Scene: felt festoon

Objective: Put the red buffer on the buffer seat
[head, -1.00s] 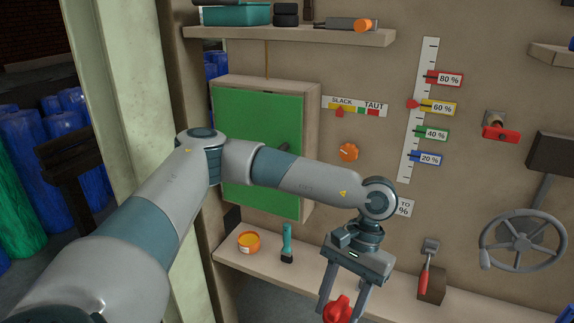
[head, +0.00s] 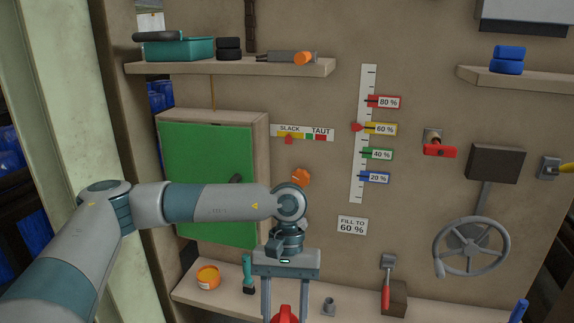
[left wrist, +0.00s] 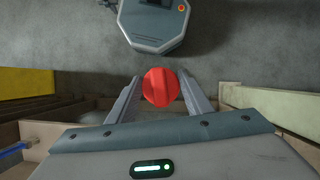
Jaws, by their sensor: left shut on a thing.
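My left gripper (head: 284,312) points down in front of the lower shelf, its two fingers on either side of a red rounded piece, which I take for the red buffer (head: 286,314). The gripper is shut on it, and its lower part is cut off by the picture's bottom edge. In the left wrist view the red buffer (left wrist: 161,88) shows as a round red disc between the fingertips (left wrist: 162,100), above grey floor. My right gripper is not in view.
The lower shelf (head: 225,296) also holds an orange tin (head: 208,277), a teal-handled tool (head: 248,272) and a red-handled tool (head: 385,290) by a brown block (head: 396,298). A handwheel (head: 472,246) is at right. A green panel (head: 207,165) is behind my arm.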

